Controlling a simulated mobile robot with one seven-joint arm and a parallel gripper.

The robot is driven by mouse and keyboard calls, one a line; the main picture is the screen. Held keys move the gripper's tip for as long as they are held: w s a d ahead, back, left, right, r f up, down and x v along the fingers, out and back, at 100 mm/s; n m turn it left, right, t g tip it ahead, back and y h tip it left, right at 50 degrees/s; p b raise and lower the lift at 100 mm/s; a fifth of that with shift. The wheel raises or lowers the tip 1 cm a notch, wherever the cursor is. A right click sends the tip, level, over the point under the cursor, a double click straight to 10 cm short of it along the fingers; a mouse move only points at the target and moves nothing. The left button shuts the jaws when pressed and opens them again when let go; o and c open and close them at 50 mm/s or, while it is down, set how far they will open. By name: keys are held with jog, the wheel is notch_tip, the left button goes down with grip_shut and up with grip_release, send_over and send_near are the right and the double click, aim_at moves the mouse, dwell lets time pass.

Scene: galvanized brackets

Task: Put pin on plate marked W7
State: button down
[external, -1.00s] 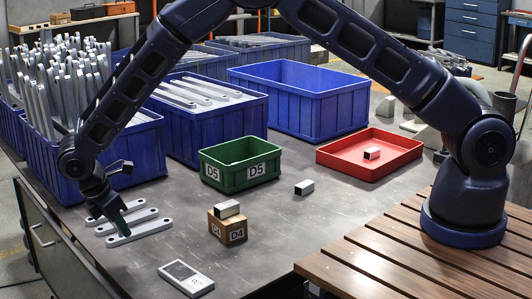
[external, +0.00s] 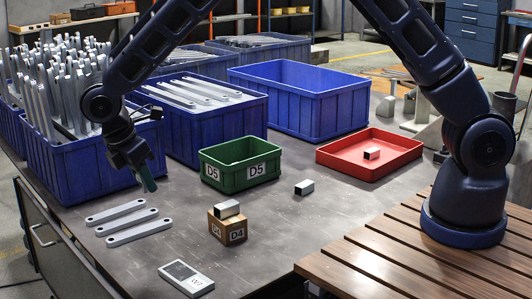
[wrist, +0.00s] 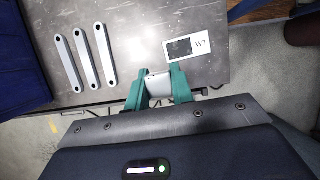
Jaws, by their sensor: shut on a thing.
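The plate marked W7 (wrist: 187,47) lies flat on the table, pale with a dark rectangle beside its label. It also shows near the table's front edge in the external view (external: 187,278). My gripper (wrist: 160,82), with teal fingers, is shut on a light grey metal piece (wrist: 159,90), which seems to be the pin. In the external view my gripper (external: 148,182) hangs above the left part of the table, behind and left of the plate. The held piece is not clear there.
Three flat bars (external: 124,221) lie at left. A block marked D4 (external: 236,231) carries a short metal piece; another such piece (external: 304,187) lies on the table. A green D5 bin (external: 212,175), red tray (external: 332,160) and blue crates (external: 290,110) stand behind.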

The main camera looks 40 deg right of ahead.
send_over(191, 273)
jog(key=a, duration=0.2)
jog(key=f, duration=1.9)
jog(key=shift+d+f, duration=0.1)
jog(key=shift+d, duration=0.15)
jog(key=shift+f, duration=0.15)
jog(key=c, duration=1.2)
grip_release()
jog(key=v, duration=1.2)
